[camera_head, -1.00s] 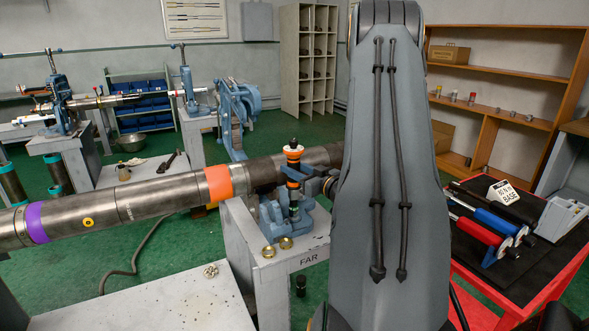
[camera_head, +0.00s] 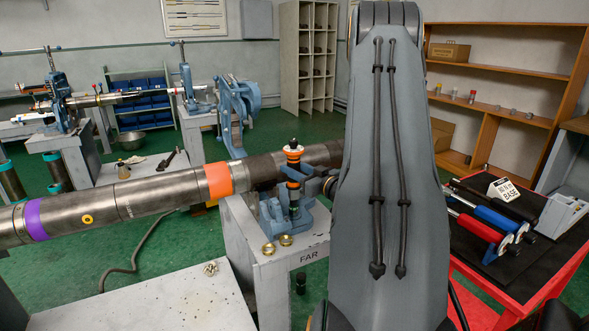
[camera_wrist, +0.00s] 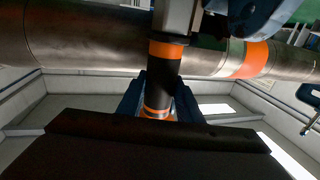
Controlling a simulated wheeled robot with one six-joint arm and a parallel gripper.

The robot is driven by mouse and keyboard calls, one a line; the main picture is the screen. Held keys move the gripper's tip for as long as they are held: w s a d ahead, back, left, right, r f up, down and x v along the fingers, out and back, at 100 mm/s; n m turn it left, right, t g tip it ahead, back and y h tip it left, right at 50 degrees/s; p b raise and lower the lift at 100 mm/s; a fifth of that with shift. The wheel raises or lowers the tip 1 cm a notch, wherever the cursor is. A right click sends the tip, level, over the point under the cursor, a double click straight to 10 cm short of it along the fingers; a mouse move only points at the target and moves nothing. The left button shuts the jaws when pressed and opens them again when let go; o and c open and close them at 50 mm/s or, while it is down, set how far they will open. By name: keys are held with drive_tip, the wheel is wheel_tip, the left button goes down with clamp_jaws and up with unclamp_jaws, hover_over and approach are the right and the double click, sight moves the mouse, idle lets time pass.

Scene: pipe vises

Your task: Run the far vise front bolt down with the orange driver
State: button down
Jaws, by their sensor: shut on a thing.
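The orange driver (camera_head: 293,170) stands upright at the far vise, with orange bands and a black body. My gripper (camera_head: 318,182) is shut on it from the right, mostly hidden behind my arm.
A long steel pipe (camera_head: 130,199) with purple and orange bands runs across the vise. A red cart (camera_head: 505,285) with red and blue driver-like tools stands to the right. A pale bench (camera_head: 175,300) is front left.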

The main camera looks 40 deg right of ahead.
sight(298, 157)
drive_tip(key=shift+f, duration=0.4)
idle(1.5)
drive_tip(key=shift+r, duration=0.1)
drive_tip(key=shift+r+p, duration=1.9)
drive_tip(key=shift+r, duration=0.7)
drive_tip(key=shift+d, duration=0.1)
